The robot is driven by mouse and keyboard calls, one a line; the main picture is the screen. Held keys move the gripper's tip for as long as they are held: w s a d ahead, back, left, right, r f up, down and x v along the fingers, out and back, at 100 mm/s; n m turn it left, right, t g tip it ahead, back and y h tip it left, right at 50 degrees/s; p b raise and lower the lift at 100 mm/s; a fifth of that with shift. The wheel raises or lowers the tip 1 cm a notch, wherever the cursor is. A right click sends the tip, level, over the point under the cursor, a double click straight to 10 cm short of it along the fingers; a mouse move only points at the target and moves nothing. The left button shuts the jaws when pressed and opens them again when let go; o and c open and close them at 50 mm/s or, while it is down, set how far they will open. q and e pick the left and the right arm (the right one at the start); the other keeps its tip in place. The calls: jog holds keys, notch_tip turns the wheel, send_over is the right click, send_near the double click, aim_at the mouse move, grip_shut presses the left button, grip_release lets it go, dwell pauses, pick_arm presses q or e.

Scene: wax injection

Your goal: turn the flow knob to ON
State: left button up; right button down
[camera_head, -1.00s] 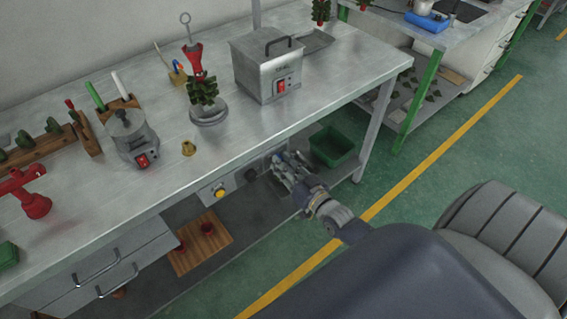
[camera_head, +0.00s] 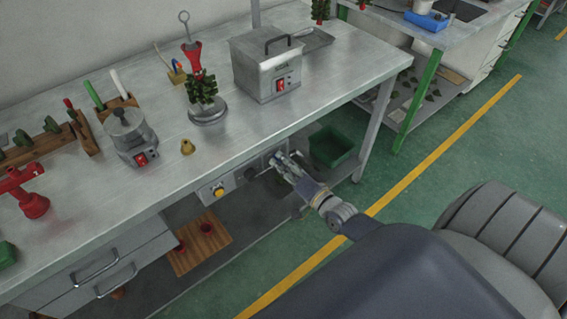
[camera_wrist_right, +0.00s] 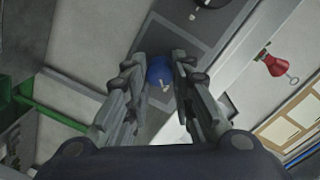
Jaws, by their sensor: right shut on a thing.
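The blue flow knob (camera_wrist_right: 158,74) sits on a grey control panel (camera_wrist_right: 188,42) and shows between my fingers in the right wrist view, with a pale mark on it pointing to the lower right. The panel (camera_head: 206,193) also shows under the bench's front edge in the head view. My right gripper (camera_head: 278,160) is at the right part of this panel and also shows in the wrist view (camera_wrist_right: 162,70). Its fingers are shut on the knob, on both sides of it. In the head view my gripper hides the knob, and I cannot read any ON label. My left gripper is not in view.
A yellow button (camera_head: 219,191) and a black round knob (camera_head: 250,174) are on the panel left of my gripper. The steel bench top (camera_head: 235,135) overhangs above it. A green bin (camera_head: 331,147) stands on the lower shelf close to the right.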

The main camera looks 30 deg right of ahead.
jog(key=shift+d, duration=0.1)
dwell(0.4)
jog(key=c, duration=1.3)
grip_release()
jog(key=shift+c, duration=0.2)
jog(key=shift+s, duration=0.15)
jog(key=s, duration=1.1)
jog(key=shift+s+d+r, duration=0.35)
jog(key=shift+d, duration=0.1)
